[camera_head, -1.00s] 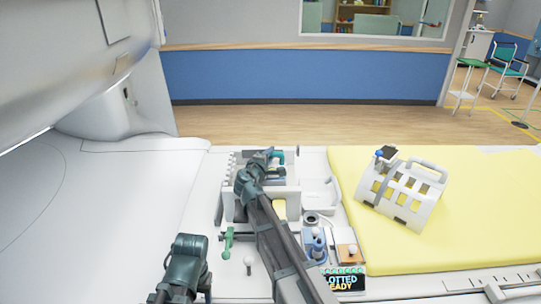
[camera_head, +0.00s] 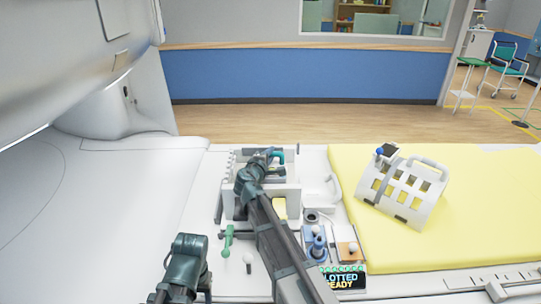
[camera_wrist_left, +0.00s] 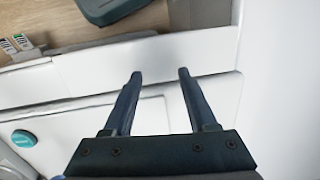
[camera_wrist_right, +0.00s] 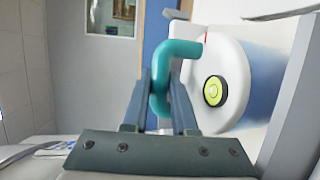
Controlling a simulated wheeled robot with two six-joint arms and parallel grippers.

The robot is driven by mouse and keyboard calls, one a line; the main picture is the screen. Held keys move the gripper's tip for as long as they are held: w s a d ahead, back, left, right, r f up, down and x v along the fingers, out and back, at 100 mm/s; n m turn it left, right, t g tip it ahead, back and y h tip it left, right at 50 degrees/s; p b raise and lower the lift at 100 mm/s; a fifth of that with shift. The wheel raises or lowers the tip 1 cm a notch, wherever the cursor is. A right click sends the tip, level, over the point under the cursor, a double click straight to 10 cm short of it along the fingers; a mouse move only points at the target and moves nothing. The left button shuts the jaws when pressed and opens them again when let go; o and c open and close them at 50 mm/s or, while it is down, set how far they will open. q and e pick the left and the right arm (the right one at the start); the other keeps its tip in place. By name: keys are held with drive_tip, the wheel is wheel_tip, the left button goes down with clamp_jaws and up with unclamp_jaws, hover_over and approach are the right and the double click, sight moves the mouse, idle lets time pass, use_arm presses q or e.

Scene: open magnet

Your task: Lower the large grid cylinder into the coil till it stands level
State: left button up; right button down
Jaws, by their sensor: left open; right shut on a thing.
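In the right wrist view, my right gripper (camera_wrist_right: 160,80) is shut on a teal curved handle (camera_wrist_right: 183,48). The handle belongs to the large grid cylinder (camera_wrist_right: 228,60), which shows a white round end with a yellow-green round bubble level and a bluish side. In the head view, my right gripper (camera_head: 264,160) is over an open white cradle (camera_head: 292,200), which looks like the lower part of the coil. My arm hides most of the cylinder there, so I cannot tell whether it is seated or level. My left gripper (camera_wrist_left: 160,78) is open and empty.
A white windowed cage (camera_head: 403,190) sits on the yellow mattress (camera_head: 440,250) at the right. A green-handled peg (camera_head: 227,240), a blue piece (camera_head: 317,245) and a small display (camera_head: 343,280) lie near the cradle. The white bed surface on the left is clear.

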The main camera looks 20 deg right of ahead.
drive_tip(key=c, duration=0.6)
unclamp_jaws()
drive_tip(key=shift+s, duration=0.1)
use_arm(q)
wheel_tip(320, 180, up, 2)
drive_tip(key=shift+r+p, duration=0.25)
drive_tip(key=shift+p, duration=1)
use_arm(e)
drive_tip(key=v, duration=1.3)
drive_tip(key=shift+s+a, duration=0.25)
use_arm(q)
drive_tip(key=shift+s, duration=0.15)
use_arm(e)
drive_tip(key=shift+s, duration=0.1)
